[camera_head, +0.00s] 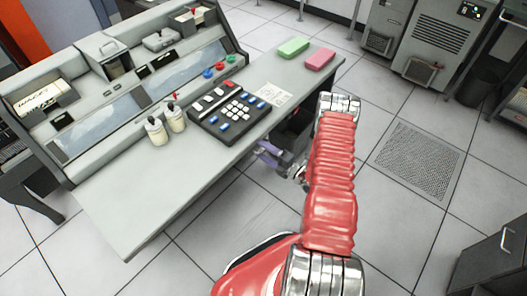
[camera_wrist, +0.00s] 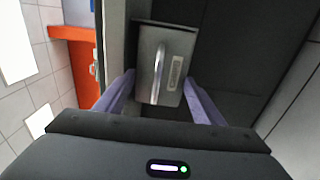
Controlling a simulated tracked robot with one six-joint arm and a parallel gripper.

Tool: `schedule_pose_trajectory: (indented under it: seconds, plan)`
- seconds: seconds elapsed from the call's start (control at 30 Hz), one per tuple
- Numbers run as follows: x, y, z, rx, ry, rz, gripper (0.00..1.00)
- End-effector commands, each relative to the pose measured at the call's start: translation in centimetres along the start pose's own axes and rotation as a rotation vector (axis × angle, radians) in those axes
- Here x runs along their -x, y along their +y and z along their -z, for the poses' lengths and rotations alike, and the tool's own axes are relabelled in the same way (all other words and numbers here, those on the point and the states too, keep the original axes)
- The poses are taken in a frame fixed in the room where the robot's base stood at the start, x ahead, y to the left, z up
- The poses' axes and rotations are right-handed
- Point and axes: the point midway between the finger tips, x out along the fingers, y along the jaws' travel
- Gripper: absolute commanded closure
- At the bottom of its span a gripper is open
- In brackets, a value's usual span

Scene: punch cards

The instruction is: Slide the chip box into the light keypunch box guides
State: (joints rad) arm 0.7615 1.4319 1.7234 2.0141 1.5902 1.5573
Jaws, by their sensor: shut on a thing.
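The chip box (camera_wrist: 180,42) is a grey box with a silver bar handle and a pale label plate, seen in the wrist view. My gripper (camera_wrist: 158,80) has its two purple fingers on either side of the box front, shut on it. In the head view my gripper (camera_head: 268,153) shows as a purple patch by the underside of the light keypunch (camera_head: 130,212), partly hidden behind my red arm. The box cannot be made out there. Dark surfaces surround the box in the wrist view; I cannot tell the guides or how far the box sits in them.
Tiled floor with a vent grate (camera_head: 418,158) is clear at right. Grey cabinets (camera_head: 430,45) stand behind.

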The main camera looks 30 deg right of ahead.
Motion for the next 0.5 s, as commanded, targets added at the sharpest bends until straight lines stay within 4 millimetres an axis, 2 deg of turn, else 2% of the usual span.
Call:
schedule_pose_trajectory:
  seconds: [0.5]
  plan:
    - [-1.5,0.1,-0.1,0.001,0.001,-0.002,0.7]
